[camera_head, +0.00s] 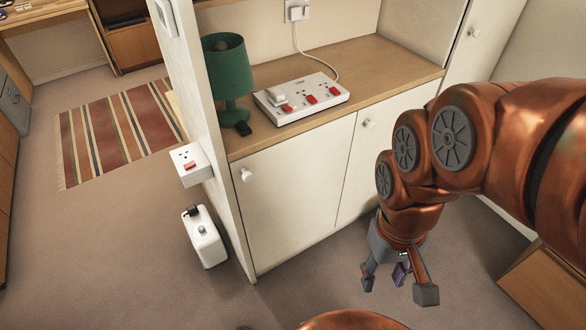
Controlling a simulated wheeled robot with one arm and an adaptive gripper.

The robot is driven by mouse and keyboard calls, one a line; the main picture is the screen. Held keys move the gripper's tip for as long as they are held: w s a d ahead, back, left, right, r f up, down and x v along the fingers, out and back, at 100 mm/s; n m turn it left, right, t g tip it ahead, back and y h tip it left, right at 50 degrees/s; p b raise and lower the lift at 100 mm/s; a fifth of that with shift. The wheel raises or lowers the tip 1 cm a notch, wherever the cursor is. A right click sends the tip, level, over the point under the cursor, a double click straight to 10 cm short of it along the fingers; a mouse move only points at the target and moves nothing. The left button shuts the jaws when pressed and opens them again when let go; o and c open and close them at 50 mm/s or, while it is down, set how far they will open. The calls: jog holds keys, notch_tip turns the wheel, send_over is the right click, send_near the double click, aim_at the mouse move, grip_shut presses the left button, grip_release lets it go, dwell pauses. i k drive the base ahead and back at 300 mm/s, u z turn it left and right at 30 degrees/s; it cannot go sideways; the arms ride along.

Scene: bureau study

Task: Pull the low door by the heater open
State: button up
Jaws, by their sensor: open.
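The low door (292,203) is a plain white cabinet panel under the wooden counter and looks closed. Its small round white knob (247,175) sits near the door's upper left corner. A small white box-shaped unit (207,242), which looks like the heater, stands on the floor just left of the door, beyond the partition's edge. My gripper (397,287) points down at the lower right, in front of the cabinet and well to the right of the knob. Its fingers are apart with nothing held between them, and it is clear of the door.
A second white door (380,145) with its own knob (369,124) is right of the low door. The counter (385,62) holds a green lamp (229,72) and a power strip (302,97). A wooden piece (550,285) stands at lower right. Carpet (130,250) is clear at left.

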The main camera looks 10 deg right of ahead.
aim_at(288, 192)
jog(key=z, duration=0.85)
jog(key=k, duration=1)
jog(key=u, duration=1.05)
